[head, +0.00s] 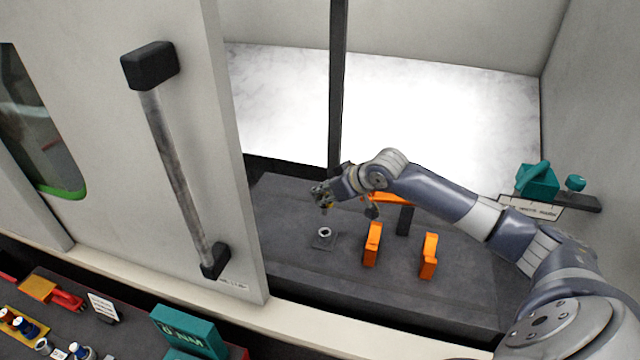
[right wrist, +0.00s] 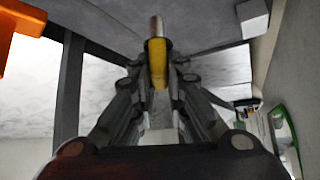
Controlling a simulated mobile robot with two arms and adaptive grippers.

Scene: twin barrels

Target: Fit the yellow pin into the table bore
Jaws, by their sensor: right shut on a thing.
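My right gripper (head: 322,195) reaches in from the right over the dark table (head: 280,205). In the right wrist view it is shut on the yellow pin (right wrist: 158,62), whose bare metal end (right wrist: 156,27) sticks out beyond the fingertips. In the head view the pin is too small and too covered by the fingers to make out well. The table bore (head: 324,232) is a pale ring with a dark hole on a small dark square plate. The gripper is above it in the picture, apart from it. My left gripper is not in view.
Two orange blocks (head: 372,245) (head: 429,256) stand right of the bore. Another orange part (head: 395,198) is partly behind my arm. A pale door (head: 220,120) with a long handle (head: 175,165) closes off the left. A teal object (head: 538,180) sits at the right.

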